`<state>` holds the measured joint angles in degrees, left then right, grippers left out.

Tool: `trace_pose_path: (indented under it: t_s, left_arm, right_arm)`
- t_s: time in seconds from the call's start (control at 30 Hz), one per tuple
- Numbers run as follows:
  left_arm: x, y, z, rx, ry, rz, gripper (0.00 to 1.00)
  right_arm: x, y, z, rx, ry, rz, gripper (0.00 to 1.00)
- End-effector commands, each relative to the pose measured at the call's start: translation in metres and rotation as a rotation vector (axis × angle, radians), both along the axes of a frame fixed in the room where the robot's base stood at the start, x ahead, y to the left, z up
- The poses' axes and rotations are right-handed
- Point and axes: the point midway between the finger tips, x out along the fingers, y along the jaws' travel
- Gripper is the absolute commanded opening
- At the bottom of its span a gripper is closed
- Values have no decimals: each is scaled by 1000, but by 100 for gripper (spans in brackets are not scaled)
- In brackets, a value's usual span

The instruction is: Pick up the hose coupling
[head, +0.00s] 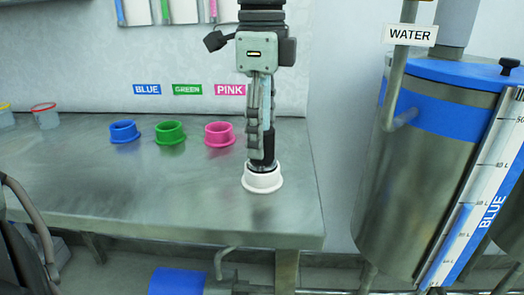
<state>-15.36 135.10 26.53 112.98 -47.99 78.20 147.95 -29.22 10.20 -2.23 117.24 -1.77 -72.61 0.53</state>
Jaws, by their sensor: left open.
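My left gripper (262,150) points straight down over the white ring-shaped holder (262,180) near the right end of the bench. It is open, seen from the side, so the gap between its fingers hardly shows. A dark piece at the lower end of the fingers reaches into the top of the white ring. I cannot tell whether this is the hose coupling or the fingertips. No other thing in view is clearly the hose coupling. My right gripper is not in view.
Blue (124,132), green (170,133) and pink (219,134) rings stand in a row on the metal bench (150,195). Clear cups (45,117) are at the far left. A steel drum (415,190) with a WATER sign (410,35) stands right of the bench. The bench front is clear.

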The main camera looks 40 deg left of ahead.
Motion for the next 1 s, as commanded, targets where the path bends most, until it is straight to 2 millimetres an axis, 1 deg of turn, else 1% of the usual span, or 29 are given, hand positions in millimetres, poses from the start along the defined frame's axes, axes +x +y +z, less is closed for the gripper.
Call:
trace_pose_path:
  t_s: [0.1,0.27,0.3,0.77,0.8,1.0]
  left_arm:
    - [0,0,-6,-1,-3,0,60]
    - [0,0,-6,-1,-3,0,60]
    - [0,0,-6,-1,-3,0,59]
    - [0,0,-6,0,-2,0,2]
    - [0,0,-6,0,-2,0,0]
    - [1,0,-5,0,-4,0,0]
  right_arm:
    - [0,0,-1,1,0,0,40]
    - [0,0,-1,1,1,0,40]
    - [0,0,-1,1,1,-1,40]
    - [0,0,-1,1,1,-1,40]
    - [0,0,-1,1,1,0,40]
    - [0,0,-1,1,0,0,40]
